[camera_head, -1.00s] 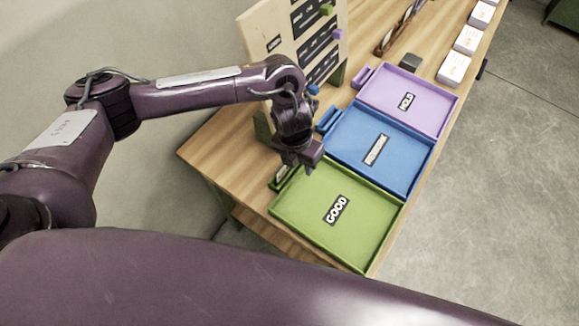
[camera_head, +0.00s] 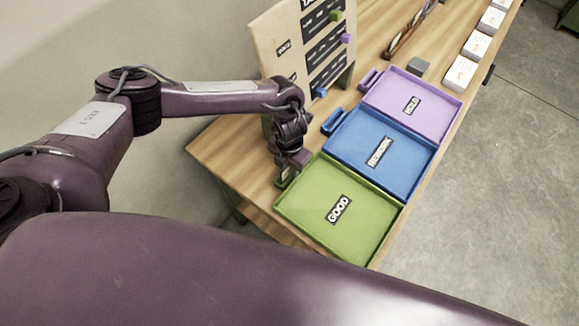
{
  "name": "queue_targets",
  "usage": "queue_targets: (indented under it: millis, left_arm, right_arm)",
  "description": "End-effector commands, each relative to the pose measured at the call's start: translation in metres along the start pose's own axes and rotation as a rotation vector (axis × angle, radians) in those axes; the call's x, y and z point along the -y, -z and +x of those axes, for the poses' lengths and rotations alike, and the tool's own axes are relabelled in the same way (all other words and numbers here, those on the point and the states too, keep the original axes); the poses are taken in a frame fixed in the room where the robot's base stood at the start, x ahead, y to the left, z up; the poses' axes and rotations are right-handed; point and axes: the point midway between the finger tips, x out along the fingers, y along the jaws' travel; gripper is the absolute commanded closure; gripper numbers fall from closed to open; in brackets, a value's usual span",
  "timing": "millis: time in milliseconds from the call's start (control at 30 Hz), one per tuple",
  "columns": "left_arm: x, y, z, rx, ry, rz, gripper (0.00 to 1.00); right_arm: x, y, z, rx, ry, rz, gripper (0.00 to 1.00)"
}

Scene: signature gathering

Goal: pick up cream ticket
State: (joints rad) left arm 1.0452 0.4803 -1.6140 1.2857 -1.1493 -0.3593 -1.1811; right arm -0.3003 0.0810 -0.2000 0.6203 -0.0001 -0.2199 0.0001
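I cannot make out a loose cream ticket in the head view. White card-like stacks with small print stand along the table's right edge; the nearest stack (camera_head: 460,73) is far to the right of my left gripper. My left gripper (camera_head: 292,166) points down at the left rim of the green GOOD tray (camera_head: 318,233), beside its handle. Its fingers are small and dark, so I cannot tell whether they are open or hold anything. My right gripper is out of view.
Beyond the green tray lie a blue tray (camera_head: 404,188) and a purple HOLD tray (camera_head: 435,121). A board (camera_head: 268,45) with coloured pegs stands at the back left. A grey block (camera_head: 418,67) and a dark twisted rod (camera_head: 402,38) lie farther along the table.

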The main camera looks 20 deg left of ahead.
Motion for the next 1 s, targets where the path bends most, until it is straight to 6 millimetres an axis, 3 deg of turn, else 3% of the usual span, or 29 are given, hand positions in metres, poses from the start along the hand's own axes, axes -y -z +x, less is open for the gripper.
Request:
queue_targets:
  millis: [100,333,767,1000]
  left_arm:
    - [0.000,0.000,0.000,0.000,0.000,0.000,0.72]
    - [0.000,0.000,0.000,0.000,0.000,0.000,1.00]
    - [0.000,0.000,-0.003,0.000,0.001,0.000,1.00]
    - [0.000,-0.001,-0.027,0.004,0.000,0.001,1.00]
  right_arm:
    - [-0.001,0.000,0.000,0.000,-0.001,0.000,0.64]
    - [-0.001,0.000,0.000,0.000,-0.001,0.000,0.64]
    - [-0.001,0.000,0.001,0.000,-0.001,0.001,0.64]
    - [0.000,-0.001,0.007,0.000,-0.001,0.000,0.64]
